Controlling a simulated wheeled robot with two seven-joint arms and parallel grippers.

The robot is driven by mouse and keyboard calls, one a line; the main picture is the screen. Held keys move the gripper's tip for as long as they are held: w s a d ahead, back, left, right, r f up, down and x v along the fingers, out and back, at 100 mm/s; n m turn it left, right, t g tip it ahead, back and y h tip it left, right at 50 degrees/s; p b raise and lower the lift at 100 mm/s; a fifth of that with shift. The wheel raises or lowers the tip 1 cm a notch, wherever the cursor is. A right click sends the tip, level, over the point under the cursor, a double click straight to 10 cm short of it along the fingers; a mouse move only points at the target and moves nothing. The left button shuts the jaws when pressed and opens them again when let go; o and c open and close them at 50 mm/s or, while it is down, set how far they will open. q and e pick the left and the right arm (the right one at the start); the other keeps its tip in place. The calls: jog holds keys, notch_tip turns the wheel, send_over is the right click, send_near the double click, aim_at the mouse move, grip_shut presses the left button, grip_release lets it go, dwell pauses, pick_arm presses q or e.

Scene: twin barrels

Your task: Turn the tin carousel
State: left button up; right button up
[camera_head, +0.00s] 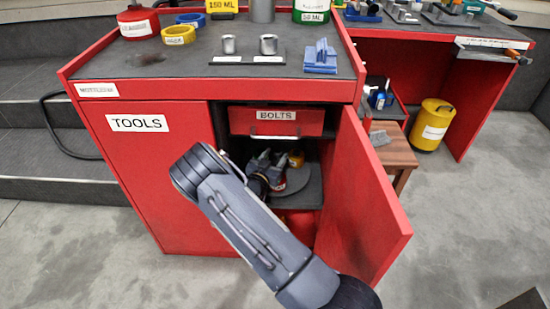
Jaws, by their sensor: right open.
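The tin carousel (298,182) is a dark grey round plate on a shelf inside the red cabinet, behind its open right door. A small yellow tin (297,160) stands at its back. My right arm crosses the front of the cabinet, and my right gripper (271,161) is inside the opening at the carousel's left part. Its grey fingers are apart. A small red thing shows beside the gripper, too small to tell what it is. My arm hides the carousel's left and front. I cannot tell whether the fingers touch anything. My left gripper is not in view.
The open red door (362,200) stands out on the right of the opening. A drawer labelled BOLTS (276,122) is above the carousel, and the shut TOOLS door (150,165) is at left. A yellow canister (432,124) and a wooden stool (394,150) stand at right.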

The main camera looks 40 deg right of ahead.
jog(key=shift+w+d, duration=0.2)
jog(key=shift+d, duration=0.25)
grip_shut()
jog(key=shift+s+n+t+y, duration=0.2)
jog(key=shift+n+t+y, duration=0.35)
jog(key=shift+t, duration=0.25)
jog(key=shift+s+d+n+t+y, duration=0.15)
jog(key=shift+d+n+t+y, duration=0.05)
jog(key=shift+n+t+y, duration=0.85)
jog(key=shift+s+d+n+t+y, duration=0.15)
jog(key=shift+n+t+y, duration=0.75)
jog(key=shift+t, duration=0.25)
jog(key=shift+s+d+n+t+y, duration=0.15)
jog(key=shift+n+t+y, duration=0.65)
jog(key=shift+y, duration=0.4)
jog(key=shift+d+n+t+y, duration=0.15)
jog(key=shift+n+t+y, duration=0.45)
jog(key=shift+n+y, duration=1)
jog(key=shift+y, duration=0.5)
